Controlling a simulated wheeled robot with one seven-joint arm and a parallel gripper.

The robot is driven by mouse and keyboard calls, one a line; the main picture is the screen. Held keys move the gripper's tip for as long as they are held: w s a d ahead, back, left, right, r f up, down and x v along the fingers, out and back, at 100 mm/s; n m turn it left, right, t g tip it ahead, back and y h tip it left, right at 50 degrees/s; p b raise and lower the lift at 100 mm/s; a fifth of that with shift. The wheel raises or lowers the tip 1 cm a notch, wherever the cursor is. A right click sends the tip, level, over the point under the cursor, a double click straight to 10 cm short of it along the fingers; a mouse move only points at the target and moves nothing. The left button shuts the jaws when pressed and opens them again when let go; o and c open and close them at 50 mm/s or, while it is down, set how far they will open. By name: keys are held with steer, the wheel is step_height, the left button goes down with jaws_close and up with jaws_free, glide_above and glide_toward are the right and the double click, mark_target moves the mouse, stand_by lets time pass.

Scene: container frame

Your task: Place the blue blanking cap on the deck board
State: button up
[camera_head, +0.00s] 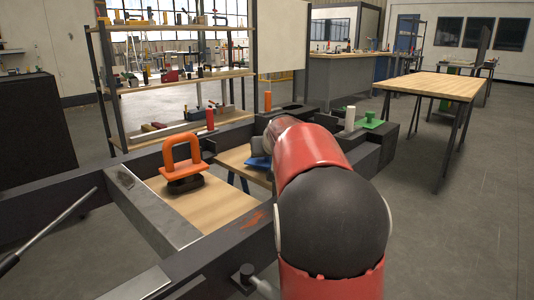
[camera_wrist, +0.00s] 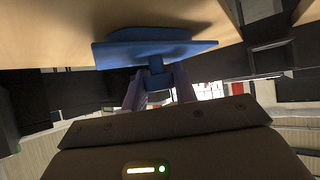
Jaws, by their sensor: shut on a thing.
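The blue blanking cap (camera_head: 258,163) has a flat plate with a thick round part on one side and a small stem on the other. In the wrist view, my gripper (camera_wrist: 156,78) is shut on the stem of the cap (camera_wrist: 155,48). In the head view, the cap is over a wooden deck board (camera_head: 236,157) inside the dark frame, partly hidden by my red arm. The wooden surface (camera_wrist: 60,30) lies behind the cap in the wrist view. I cannot tell whether the cap touches it.
An orange handle on a dark base (camera_head: 183,163) stands on the nearer wooden board (camera_head: 212,207), left of my arm. A grey crossbar (camera_head: 150,208) and dark beams surround the openings. Red (camera_head: 210,119), orange (camera_head: 268,100) and white (camera_head: 350,118) cylinders and a green piece (camera_head: 370,121) stand along the far side.

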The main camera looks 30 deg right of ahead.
steer(key=o, duration=1.1)
steer(key=shift+f, duration=0.1)
steer(key=shift+r+p, duration=0.3)
steer(key=v, duration=1.1)
steer(key=shift+s+a+r, duration=0.15)
steer(key=shift+s+r, duration=0.05)
steer(key=shift+s, duration=0.15)
